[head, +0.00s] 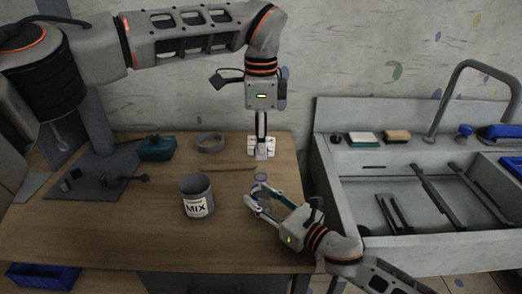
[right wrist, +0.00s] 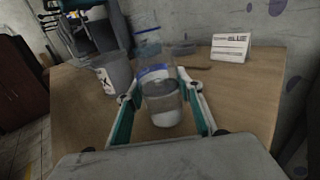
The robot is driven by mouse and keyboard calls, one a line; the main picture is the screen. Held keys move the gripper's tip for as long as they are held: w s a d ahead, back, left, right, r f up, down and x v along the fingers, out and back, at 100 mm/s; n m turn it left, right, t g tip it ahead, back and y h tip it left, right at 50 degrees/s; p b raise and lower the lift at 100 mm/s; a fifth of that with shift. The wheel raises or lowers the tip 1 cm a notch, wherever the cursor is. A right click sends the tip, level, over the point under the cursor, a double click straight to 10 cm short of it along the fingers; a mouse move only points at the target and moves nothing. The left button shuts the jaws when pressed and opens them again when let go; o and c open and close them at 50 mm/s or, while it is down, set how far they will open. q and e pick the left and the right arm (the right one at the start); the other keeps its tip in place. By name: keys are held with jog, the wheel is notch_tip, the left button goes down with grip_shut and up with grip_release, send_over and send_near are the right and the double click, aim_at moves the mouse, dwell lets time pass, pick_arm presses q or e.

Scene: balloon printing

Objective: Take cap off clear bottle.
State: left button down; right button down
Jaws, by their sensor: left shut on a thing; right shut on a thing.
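The clear bottle (right wrist: 162,104) stands between the fingers of my right gripper (right wrist: 160,108) in the right wrist view. It is see-through, with a blue band near its top and something pale at the bottom. In the head view its round rim (head: 261,177) shows at the fingertips of my right gripper (head: 262,193), which is shut on it. My left gripper (head: 262,150) points down just behind the bottle, shut on a small pale thing that seems to be the cap. In the right wrist view a clear, blue-edged piece (right wrist: 148,46) shows above the bottle; its link to the cap is unclear.
A grey MIX cup (head: 196,197) stands left of the bottle on the wooden table (head: 110,225). A grey ring-shaped dish (head: 210,143), a teal device (head: 157,148) and a white BLUE card (right wrist: 231,47) are farther back. A sink (head: 430,200) is at the right.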

jog(key=c, duration=1.3)
grip_release()
jog(key=shift+s+d, duration=0.1)
